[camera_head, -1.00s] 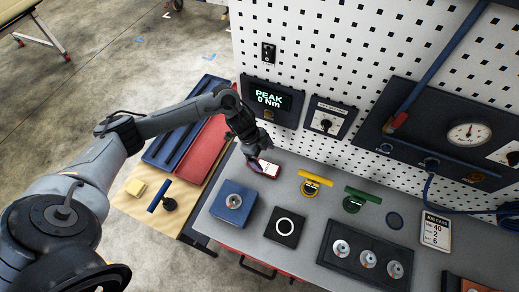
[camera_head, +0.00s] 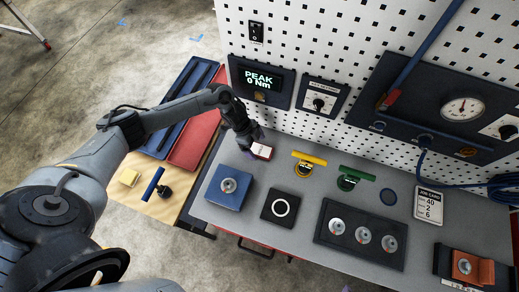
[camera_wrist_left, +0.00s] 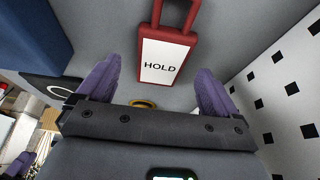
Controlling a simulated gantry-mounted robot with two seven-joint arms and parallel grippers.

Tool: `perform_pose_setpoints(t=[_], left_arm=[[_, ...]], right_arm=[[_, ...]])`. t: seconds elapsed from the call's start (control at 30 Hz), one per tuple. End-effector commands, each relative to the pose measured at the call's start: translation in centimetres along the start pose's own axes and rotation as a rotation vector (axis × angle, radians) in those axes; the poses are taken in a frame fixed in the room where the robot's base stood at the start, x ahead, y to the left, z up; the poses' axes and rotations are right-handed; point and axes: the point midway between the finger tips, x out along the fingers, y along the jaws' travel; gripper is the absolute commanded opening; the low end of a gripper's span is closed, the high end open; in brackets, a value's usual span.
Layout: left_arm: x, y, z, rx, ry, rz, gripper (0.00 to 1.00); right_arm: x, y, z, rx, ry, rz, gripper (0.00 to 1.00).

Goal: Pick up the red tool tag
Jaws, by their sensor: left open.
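The red tool tag (camera_head: 262,151) lies on the grey bench near the pegboard in the head view. It has a white face and red rim. In the left wrist view the tag (camera_wrist_left: 165,60) shows the word HOLD, with a red loop handle at its top end. My left gripper (camera_head: 248,150) is just left of the tag in the head view, partly covering its side. In the left wrist view the left gripper (camera_wrist_left: 158,68) is open, its purple fingers spread on either side of the tag with gaps.
A blue block (camera_head: 228,188) and a black square plate (camera_head: 281,207) sit in front of the tag. Yellow (camera_head: 308,160) and green (camera_head: 354,174) T-handled tools stand to its right. The pegboard (camera_head: 300,40) rises close behind.

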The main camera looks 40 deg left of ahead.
Motion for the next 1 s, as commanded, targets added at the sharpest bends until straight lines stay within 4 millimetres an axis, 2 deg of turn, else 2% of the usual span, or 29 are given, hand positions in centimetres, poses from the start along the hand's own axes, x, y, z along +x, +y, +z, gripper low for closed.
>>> perform_pose_setpoints(t=[0.1,0.2,0.47,0.83,1.0], left_arm=[[1.3,0.0,-0.1,0.0,0.001,0.001,0.94],[1.8,-0.1,-0.1,0.0,0.0,-0.001,0.94],[1.9,-0.1,-0.1,0.001,0.0,-0.002,0.92],[1.9,-0.1,-0.1,0.001,0.0,-0.002,0.35],[1.9,-0.1,-0.1,0.001,0.001,-0.002,0.33]], right_arm=[[0.0,-0.1,0.0,0.002,0.001,-0.002,0.43],[0.0,-0.1,-0.1,0.003,0.001,-0.003,0.43],[0.0,-0.1,-0.1,0.002,0.002,-0.002,0.43],[0.1,0.1,0.0,-0.008,0.0,0.005,0.43],[0.1,0.1,0.0,-0.008,0.0,0.005,0.43]])
